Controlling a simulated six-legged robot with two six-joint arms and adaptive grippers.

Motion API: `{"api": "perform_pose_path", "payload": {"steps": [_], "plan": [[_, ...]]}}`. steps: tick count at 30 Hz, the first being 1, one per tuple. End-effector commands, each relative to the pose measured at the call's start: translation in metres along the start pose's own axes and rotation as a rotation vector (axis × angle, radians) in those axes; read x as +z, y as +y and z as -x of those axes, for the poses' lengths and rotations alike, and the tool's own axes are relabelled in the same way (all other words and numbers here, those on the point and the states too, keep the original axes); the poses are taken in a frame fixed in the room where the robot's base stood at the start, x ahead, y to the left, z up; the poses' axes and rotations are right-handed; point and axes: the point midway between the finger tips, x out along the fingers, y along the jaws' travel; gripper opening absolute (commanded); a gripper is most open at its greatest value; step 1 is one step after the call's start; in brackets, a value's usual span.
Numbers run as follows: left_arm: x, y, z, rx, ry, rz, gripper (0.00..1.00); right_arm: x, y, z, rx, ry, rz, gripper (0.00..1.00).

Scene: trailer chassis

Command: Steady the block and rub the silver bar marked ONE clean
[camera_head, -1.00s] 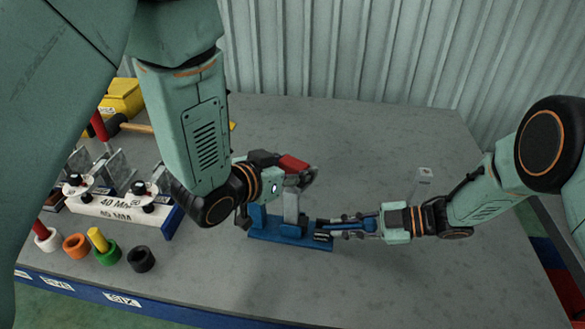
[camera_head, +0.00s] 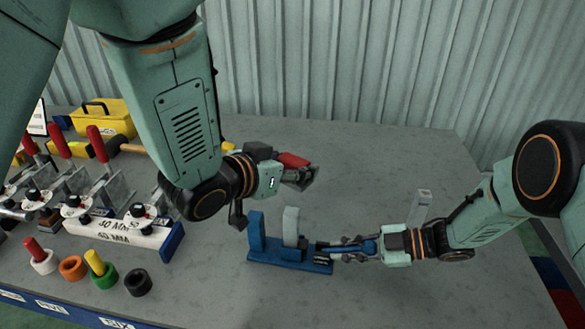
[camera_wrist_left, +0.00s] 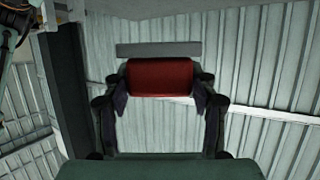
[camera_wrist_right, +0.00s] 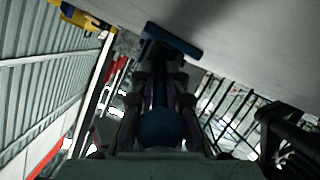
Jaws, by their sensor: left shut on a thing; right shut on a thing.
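A blue block (camera_head: 262,259) lies on the grey table with a blue upright at its left end. A silver bar (camera_head: 291,226) stands upright in it; I cannot read any mark on it. My left gripper (camera_head: 297,170) is shut on a red piece (camera_head: 292,160) above the bar, apart from it. The left wrist view shows the red piece (camera_wrist_left: 160,77) between the fingers, with a flat grey strip (camera_wrist_left: 158,49) beyond. My right gripper (camera_head: 345,250) is shut on the blue block's right end. The block also shows in the right wrist view (camera_wrist_right: 174,40).
At left are red-handled clamps (camera_head: 100,146), a labelled white block (camera_head: 118,231), coloured rings (camera_head: 104,275) and a yellow toolbox (camera_head: 105,118). The table behind the blue block is clear.

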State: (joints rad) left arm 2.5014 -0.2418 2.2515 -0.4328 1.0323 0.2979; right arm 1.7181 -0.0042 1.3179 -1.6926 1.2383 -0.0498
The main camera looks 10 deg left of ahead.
Motion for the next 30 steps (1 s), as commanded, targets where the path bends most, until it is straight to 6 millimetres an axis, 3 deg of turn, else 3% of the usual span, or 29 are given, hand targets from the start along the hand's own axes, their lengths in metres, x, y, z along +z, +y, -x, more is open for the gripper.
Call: {"api": "perform_pose_path", "payload": {"steps": [8,18,30], "plan": [[-0.004,0.000,0.001,0.000,0.003,-0.001,0.21,0.000,0.001,0.000,0.001,0.001,0.001,0.00],[-0.028,0.000,0.011,0.000,0.004,-0.002,0.21,0.000,0.001,0.000,0.001,0.001,0.001,0.00],[-0.028,0.000,0.011,0.000,0.002,-0.001,0.21,0.000,0.001,0.000,0.001,0.001,0.001,0.00]]}}
